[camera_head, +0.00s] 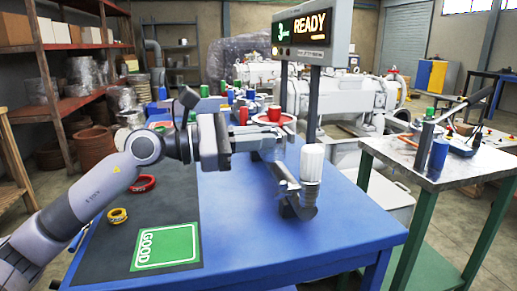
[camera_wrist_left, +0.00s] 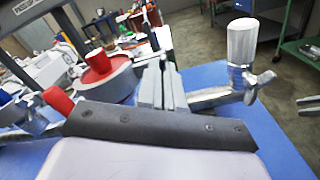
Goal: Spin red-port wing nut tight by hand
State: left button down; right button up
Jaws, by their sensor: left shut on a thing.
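My left gripper (camera_head: 272,142) reaches in from the left above the blue table and is shut at the far end of a grey metal pipe (camera_head: 290,204). In the left wrist view its fingers (camera_wrist_left: 160,85) close on a small part, which I take to be the red-port wing nut; the fingers mostly hide it. A red cap (camera_head: 273,113) stands just behind the gripper; a red cap on a round grey body (camera_wrist_left: 97,62) shows left of the fingers in the wrist view. A white cylinder (camera_head: 311,163) stands upright on the pipe. Another wing-shaped part (camera_wrist_left: 262,82) is beside it.
A dark mat with a green GOOD label (camera_head: 166,247) lies at the table's left, with a yellow ring (camera_head: 117,215) and red ring (camera_head: 142,184). A READY display (camera_head: 309,32) stands behind. The blue table's front right (camera_head: 340,235) is clear. A side table (camera_head: 450,171) stands right.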

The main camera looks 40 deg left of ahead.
pick_arm(q)
jog(key=shift+f, duration=0.1)
pick_arm(e)
jog(key=shift+a+r, duration=0.1)
jog(key=shift+a, duration=0.05)
dwell(0.3)
pick_arm(q)
jog(key=c, duration=1.3)
grip_release()
jog(key=shift+s+a, duration=0.1)
jog(key=b+v, duration=0.2)
jog(key=v, duration=0.5)
pick_arm(e)
jog(key=shift+w+a+y, duration=0.25)
jog(key=shift+a, duration=0.2)
jog(key=shift+w+a+y, duration=0.2)
jog(key=shift+a+y, duration=0.05)
jog(key=shift+a, duration=0.2)
jog(key=shift+f, duration=0.2)
